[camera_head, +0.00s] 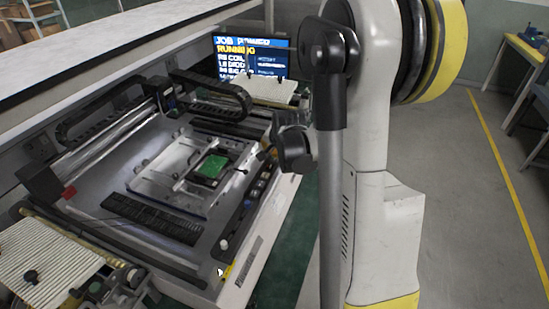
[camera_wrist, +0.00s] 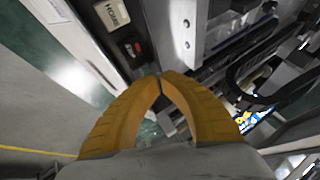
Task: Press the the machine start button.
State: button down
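The machine (camera_head: 110,215) fills the left of the head view, with its cover raised and a green circuit board (camera_head: 211,167) on its bed. Small controls (camera_head: 247,204) run along its right edge, too small to read. In the wrist view a beige pad labelled HOME (camera_wrist: 112,14) and a small dark switch with a red part (camera_wrist: 138,48) sit on the machine's edge. My gripper (camera_wrist: 160,77) has its yellow fingertips together with nothing between them, appearing just below the switch; contact cannot be told. I cannot make out which control is the start button.
A lit screen (camera_head: 250,55) behind the machine reads "JOB" and "RUNNING". A ribbed tray (camera_head: 50,262) stands at the front left. Open grey floor with a yellow line (camera_head: 508,180) lies to the right, with a workbench (camera_head: 525,47) at the far right.

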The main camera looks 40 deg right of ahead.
jog(key=shift+r, duration=0.3)
